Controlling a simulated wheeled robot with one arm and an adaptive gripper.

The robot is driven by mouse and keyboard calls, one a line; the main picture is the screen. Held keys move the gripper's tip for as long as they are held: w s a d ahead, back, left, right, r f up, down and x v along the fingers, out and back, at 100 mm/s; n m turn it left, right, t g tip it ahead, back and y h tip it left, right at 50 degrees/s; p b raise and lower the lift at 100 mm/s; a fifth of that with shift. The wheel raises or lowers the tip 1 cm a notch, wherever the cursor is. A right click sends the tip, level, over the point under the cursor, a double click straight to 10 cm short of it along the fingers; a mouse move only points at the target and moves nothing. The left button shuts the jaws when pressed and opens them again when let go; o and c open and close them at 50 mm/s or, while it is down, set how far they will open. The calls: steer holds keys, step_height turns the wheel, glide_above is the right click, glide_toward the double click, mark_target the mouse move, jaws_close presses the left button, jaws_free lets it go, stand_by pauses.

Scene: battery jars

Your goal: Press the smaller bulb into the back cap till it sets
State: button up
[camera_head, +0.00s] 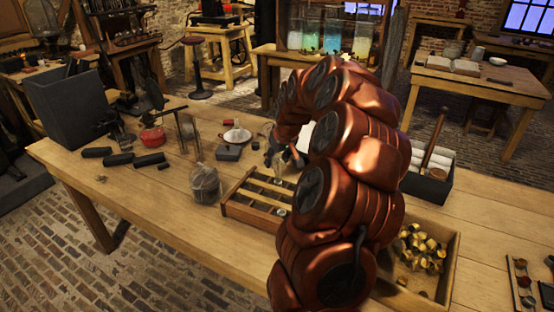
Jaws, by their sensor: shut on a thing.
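My gripper (284,158) hangs over the far right part of a slatted wooden rack (234,211), at the end of my copper arm. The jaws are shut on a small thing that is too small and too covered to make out. I cannot tell the smaller bulb apart in this view. A small metallic piece (280,210) shows at the rack's near right side, beside my arm. The back cap is not clearly visible; my arm and gripper hide the rack's right part. I cannot tell whether the held thing touches the rack.
A glass jar (205,184) stands just left of the rack. Black cylinders (119,159) lie farther left. A wooden box of brassy pieces (447,284) and a dark box (431,185) are right of my arm.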

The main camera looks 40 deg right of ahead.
steer(key=shift+f+b, duration=1.2)
steer(key=shift+b, duration=0.45)
stand_by(4.9)
steer(key=o, duration=1)
steer(key=shift+r, duration=0.1)
steer(key=v, duration=1.2)
